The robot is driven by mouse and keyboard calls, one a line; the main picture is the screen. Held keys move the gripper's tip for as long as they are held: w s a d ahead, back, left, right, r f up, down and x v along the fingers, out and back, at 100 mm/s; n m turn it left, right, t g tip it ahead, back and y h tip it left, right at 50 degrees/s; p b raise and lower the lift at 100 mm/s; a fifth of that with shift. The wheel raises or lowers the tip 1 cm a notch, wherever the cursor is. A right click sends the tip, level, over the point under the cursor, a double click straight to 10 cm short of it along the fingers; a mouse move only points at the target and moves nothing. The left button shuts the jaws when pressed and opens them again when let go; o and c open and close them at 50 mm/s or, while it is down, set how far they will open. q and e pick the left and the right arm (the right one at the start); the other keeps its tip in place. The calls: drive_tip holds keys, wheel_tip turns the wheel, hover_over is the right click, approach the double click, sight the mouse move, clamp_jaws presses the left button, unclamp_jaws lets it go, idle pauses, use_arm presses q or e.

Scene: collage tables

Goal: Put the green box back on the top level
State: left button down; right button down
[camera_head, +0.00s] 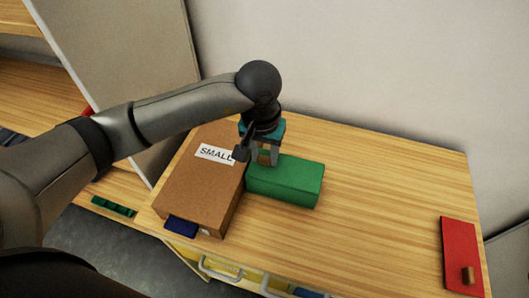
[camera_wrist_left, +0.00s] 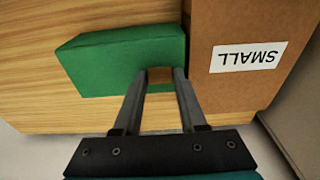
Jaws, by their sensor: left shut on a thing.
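The green box (camera_head: 285,181) is a long plain block on the wooden tabletop, just right of a cardboard box. My left gripper (camera_head: 264,160) reaches down from above at the green box's left end. In the left wrist view the green box (camera_wrist_left: 120,58) lies beyond the fingers, and my left gripper (camera_wrist_left: 160,75) is shut on its small brown handle (camera_wrist_left: 160,74). I cannot tell whether the green box touches the tabletop or the cardboard box. My right gripper is not in view.
The cardboard box (camera_head: 199,185) labelled SMALL stands left of the green box. A red piece (camera_head: 460,255) with a brown handle lies at the right edge. Wooden shelves (camera_head: 40,90) stand at the left behind a grey panel (camera_head: 130,50).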

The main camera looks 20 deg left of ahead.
use_arm(q)
drive_tip(key=shift+c, duration=2.3)
unclamp_jaws()
drive_tip(key=shift+f, duration=0.1)
